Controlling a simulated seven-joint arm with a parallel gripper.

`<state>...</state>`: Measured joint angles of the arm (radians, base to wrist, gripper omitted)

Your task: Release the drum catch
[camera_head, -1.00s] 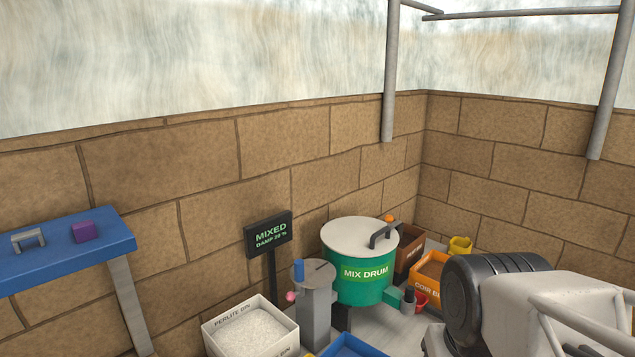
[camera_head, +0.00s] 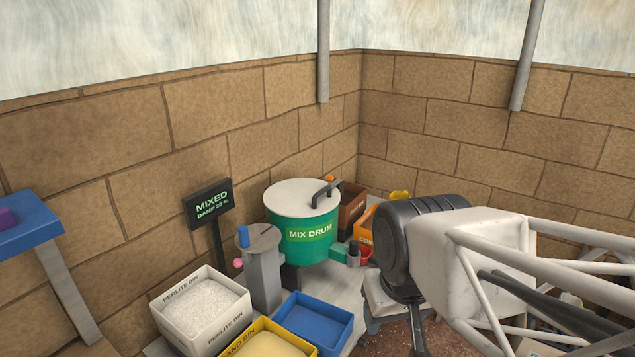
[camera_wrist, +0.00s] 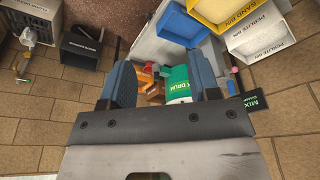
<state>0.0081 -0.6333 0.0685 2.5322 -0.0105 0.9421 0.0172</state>
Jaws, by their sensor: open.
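The green mix drum (camera_head: 300,239) with a pale lid (camera_head: 303,198) and dark lid handle (camera_head: 326,190) stands in the corner. A green-grey fitting (camera_head: 345,252) juts from its lower right side; I cannot tell whether this is the catch. An orange knob (camera_head: 330,178) shows behind the lid. In the wrist view, the drum (camera_wrist: 177,84) appears beyond and between the fingers of my gripper (camera_wrist: 165,78), which is open and empty. The fingers hide part of the surroundings. In the head view my arm is to the right of the drum, and the fingertips are not clear.
A grey post (camera_head: 263,270) with a blue peg (camera_head: 243,236) stands left of the drum. The perlite bin (camera_head: 200,338), yellow sand bin (camera_head: 262,328) and blue tray (camera_head: 318,322) are in front. A MIXED sign (camera_head: 208,203) and brick walls (camera_head: 300,130) stand behind; a brown box (camera_head: 351,205) sits behind right.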

